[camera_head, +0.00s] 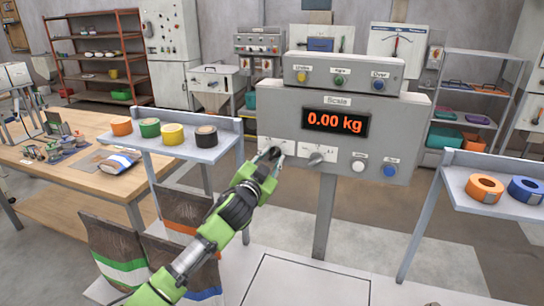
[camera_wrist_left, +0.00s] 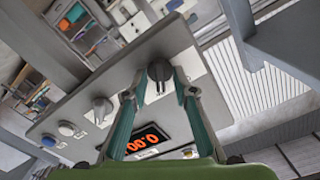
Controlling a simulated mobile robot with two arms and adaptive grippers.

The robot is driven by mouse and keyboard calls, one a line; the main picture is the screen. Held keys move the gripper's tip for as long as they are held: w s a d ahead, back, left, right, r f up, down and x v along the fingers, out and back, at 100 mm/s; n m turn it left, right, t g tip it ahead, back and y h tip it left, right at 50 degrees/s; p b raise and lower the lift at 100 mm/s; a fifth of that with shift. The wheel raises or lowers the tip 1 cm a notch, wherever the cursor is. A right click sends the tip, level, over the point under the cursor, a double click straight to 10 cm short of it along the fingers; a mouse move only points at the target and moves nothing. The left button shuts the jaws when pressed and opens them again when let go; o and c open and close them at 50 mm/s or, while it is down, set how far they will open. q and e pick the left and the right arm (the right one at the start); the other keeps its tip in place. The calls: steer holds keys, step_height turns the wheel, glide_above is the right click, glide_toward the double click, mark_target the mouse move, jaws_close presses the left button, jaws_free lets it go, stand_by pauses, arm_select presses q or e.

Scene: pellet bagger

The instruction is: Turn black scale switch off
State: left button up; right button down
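The grey scale panel (camera_head: 380,130) stands on a post, and its display (camera_head: 335,122) is lit with red "0.00 kg". The black switch (camera_wrist_left: 160,71) is a dark rotary knob at the panel's left end. In the head view it is largely hidden by my left gripper (camera_head: 268,158). My right gripper is not in view.
A grey knob (camera_head: 316,157), a white button (camera_head: 358,165) and a blue button (camera_head: 389,171) sit right of the black switch. A shelf with tape rolls (camera_head: 172,134) is to the left, and another shelf (camera_head: 455,181) to the right.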

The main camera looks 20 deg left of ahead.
arm_select(q)
jaws_close()
steer(key=shift+n, duration=0.3)
steer(key=n, duration=0.3)
steer(key=shift+n, duration=0.3)
steer(key=n, duration=0.3)
steer(key=shift+n, duration=0.3)
steer(key=shift+a+n+p, duration=0.1)
steer(key=shift+n+p, duration=0.5)
steer(key=shift+n, duration=1.4)
